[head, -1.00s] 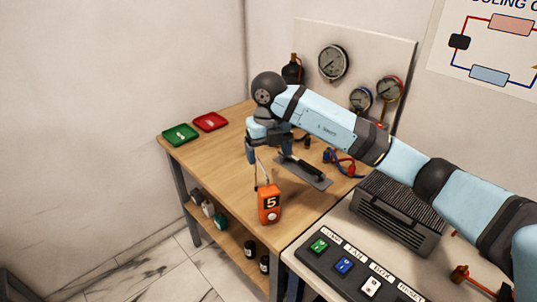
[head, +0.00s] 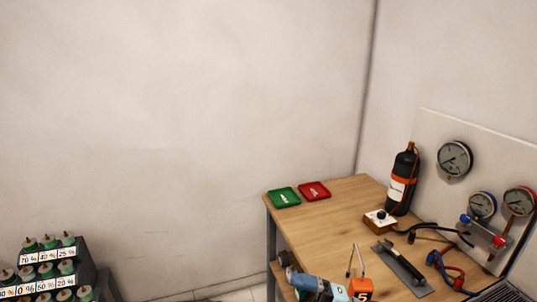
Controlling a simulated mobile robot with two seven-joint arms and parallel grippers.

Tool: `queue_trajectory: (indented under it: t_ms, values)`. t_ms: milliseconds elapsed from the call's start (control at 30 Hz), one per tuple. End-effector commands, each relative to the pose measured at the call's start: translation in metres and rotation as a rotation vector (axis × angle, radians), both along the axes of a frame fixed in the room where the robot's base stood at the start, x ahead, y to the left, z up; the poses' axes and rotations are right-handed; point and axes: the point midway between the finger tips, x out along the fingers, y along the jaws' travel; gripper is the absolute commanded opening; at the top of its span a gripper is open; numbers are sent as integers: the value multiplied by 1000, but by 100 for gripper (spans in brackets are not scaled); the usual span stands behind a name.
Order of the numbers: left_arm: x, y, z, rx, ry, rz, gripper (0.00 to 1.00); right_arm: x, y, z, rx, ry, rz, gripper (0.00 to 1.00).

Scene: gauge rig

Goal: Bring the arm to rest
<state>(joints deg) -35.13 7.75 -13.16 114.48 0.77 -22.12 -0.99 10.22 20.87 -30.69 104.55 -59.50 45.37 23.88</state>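A short light-blue and dark stretch of my arm (head: 322,288) shows at the bottom edge, beside the orange handheld device (head: 361,285) marked 5. From this piece alone I cannot tell which part of the arm it is. Neither gripper's fingers show, so what they hold is hidden. The orange device is cut off by the bottom edge, with a thin probe standing up from it.
The wooden table (head: 335,215) carries a green tray (head: 284,197), a red tray (head: 314,191), a black bottle (head: 402,180), a small knob box (head: 380,220) and a flat dark-handled tool (head: 402,268). Gauges (head: 455,158) stand right. A tiered bottle rack (head: 50,268) is lower left.

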Motion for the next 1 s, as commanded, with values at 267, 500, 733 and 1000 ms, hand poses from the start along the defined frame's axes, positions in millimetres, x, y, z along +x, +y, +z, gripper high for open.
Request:
queue_trajectory:
  t_ms: [267, 500, 733, 1000]
  values:
    - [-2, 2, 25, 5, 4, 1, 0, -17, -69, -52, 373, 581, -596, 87]
    - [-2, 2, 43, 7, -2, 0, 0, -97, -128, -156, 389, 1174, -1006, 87]
    - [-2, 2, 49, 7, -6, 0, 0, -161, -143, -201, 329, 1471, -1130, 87]
    - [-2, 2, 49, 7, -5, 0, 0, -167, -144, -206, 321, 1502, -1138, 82]
